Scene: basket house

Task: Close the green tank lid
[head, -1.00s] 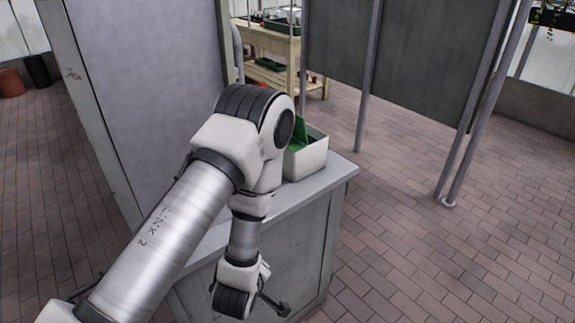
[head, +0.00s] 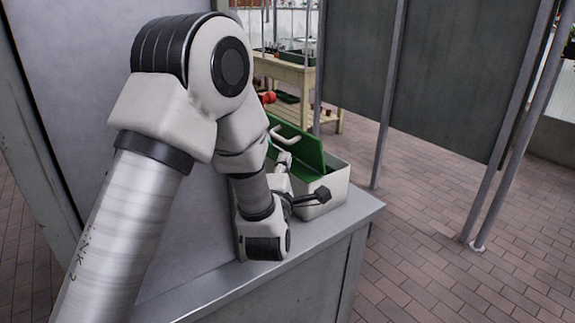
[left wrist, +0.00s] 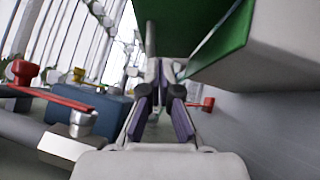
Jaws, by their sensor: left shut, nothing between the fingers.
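The tank (head: 335,185) is a pale box on the grey counter, right of my left arm in the head view. Its green lid (head: 300,145) stands open at a slant, with a white handle (head: 284,136) on it. In the left wrist view the green lid (left wrist: 205,30) is at the top and the pale tank wall (left wrist: 270,50) at upper right. My left gripper (head: 314,197) is shut and empty, low beside the tank's near side. Its fingers (left wrist: 160,100) show in the wrist view; I cannot tell whether they touch the tank. My arm hides part of the tank. The right gripper is not in view.
The counter (head: 345,218) ends at a front right edge. A grey panel (head: 100,110) rises behind my arm. A wooden bench (head: 290,75) stands behind. A red-handled valve (left wrist: 65,100) and a blue box (left wrist: 95,110) show left in the wrist view. Brick floor lies right.

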